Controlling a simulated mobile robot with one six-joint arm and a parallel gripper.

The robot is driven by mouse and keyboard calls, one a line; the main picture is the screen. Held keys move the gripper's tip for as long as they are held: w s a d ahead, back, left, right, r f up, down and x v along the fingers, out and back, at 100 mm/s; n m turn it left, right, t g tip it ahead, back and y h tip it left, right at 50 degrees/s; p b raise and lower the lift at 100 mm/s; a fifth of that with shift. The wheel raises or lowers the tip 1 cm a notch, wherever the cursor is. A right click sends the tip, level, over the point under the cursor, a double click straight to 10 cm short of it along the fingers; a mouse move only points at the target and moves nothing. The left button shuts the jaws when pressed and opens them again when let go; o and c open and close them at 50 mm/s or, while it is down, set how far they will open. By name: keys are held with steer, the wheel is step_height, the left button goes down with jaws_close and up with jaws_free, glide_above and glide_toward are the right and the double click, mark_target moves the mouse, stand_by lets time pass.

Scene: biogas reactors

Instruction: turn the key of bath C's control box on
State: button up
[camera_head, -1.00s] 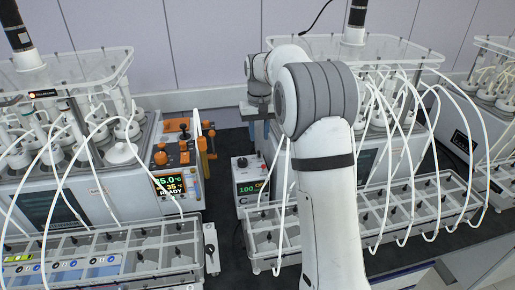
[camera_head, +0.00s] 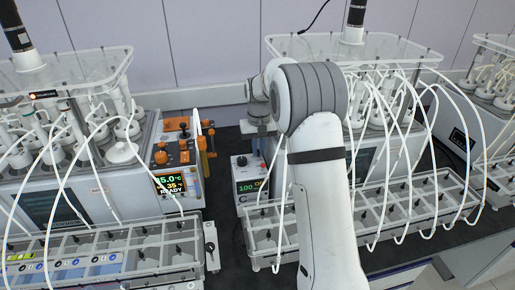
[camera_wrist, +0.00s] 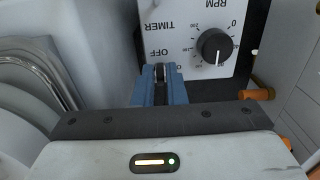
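The control box marked C (camera_head: 250,178) stands on the dark bench, its green display partly hidden behind my arm. A dark knob shows on its upper face. In the wrist view, the box's white panel (camera_wrist: 192,38) is upside down, with RPM, TIMER, OFF and ON lettering and a black dial (camera_wrist: 215,46). My gripper (camera_head: 259,130) points down at the box. In the wrist view, my two blue fingers (camera_wrist: 160,72) are close together at the panel edge beside the OFF lettering, with something dark between them. The key is not clearly visible; I cannot tell whether the fingers grip it.
An orange-topped control unit with a lit display (camera_head: 170,187) stands to the left. Clear racks (camera_head: 105,248) with white tubes lie on both sides. Reactor vessels stand behind. A dark strip of bench (camera_head: 228,215) is free left of box C.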

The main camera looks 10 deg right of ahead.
jaws_close()
